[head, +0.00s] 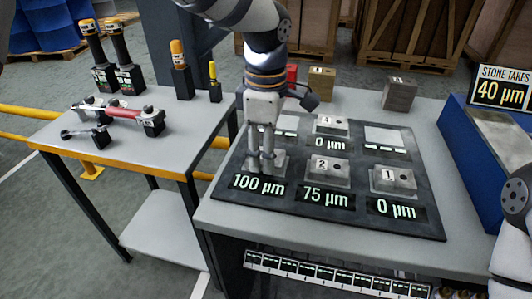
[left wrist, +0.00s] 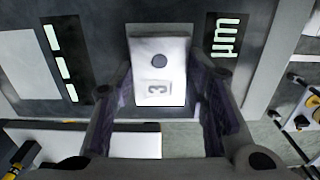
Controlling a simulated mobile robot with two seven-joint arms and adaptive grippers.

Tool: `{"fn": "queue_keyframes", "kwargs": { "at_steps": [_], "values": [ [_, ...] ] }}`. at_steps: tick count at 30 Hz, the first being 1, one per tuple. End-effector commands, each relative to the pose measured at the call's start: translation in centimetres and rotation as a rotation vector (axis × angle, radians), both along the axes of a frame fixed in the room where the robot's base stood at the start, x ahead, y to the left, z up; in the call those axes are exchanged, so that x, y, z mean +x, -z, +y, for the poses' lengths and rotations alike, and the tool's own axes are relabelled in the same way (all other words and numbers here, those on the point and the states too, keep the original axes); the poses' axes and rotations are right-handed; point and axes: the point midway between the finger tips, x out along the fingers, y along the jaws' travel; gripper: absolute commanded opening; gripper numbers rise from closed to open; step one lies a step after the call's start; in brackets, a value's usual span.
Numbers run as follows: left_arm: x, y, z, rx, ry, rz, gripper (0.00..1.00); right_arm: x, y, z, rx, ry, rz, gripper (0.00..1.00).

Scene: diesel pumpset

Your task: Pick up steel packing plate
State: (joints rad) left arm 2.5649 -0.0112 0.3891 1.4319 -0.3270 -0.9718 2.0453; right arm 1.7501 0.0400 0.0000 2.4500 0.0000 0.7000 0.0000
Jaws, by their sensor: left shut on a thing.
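My left gripper (head: 265,162) points down over the front-left cell of the dark mat, above the 100 µm readout. It is shut on a steel packing plate (head: 279,164), which in the left wrist view is a pale block marked 3 (left wrist: 160,72) with a dark round spot. The fingers lie along its two sides. I cannot tell whether it is clear of the mat (head: 424,225). Plate 2 (head: 328,172) sits in the front middle cell at 75 µm, plate 1 (head: 393,181) at front right at 0 µm. Another plate (head: 331,124) sits at back middle. My right gripper is out of view.
A blue machine (head: 487,140) with a 40 µm sign (head: 502,88) stands at right. Blocks (head: 399,93) (head: 321,83) stand behind the mat. A side table (head: 68,150) at left holds several tools. The back-right pad (head: 386,136) is bare.

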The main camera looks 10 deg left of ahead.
Motion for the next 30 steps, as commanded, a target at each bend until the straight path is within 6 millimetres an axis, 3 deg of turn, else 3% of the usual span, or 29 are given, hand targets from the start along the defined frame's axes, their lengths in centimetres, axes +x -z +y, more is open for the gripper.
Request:
{"fn": "queue_keyframes", "kwargs": {
  "at_steps": [7,14,18,22,30],
  "values": [
    [0.1,-3.6,0.0,0.000,0.000,-0.009,0.00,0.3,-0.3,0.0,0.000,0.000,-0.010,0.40],
    [-5.1,-10.4,-1.1,0.002,0.001,-0.027,0.00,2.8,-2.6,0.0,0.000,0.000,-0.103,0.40],
    [-9.2,-11.5,-2.1,0.002,0.001,-0.013,0.00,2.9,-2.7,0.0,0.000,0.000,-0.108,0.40],
    [-12.0,-12.3,-2.8,-0.003,0.001,-0.001,0.00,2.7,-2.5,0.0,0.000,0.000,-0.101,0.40],
    [-13.6,-13.0,-3.1,-0.002,0.000,-0.001,0.00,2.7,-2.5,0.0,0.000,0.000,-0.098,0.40]
  ]
}}
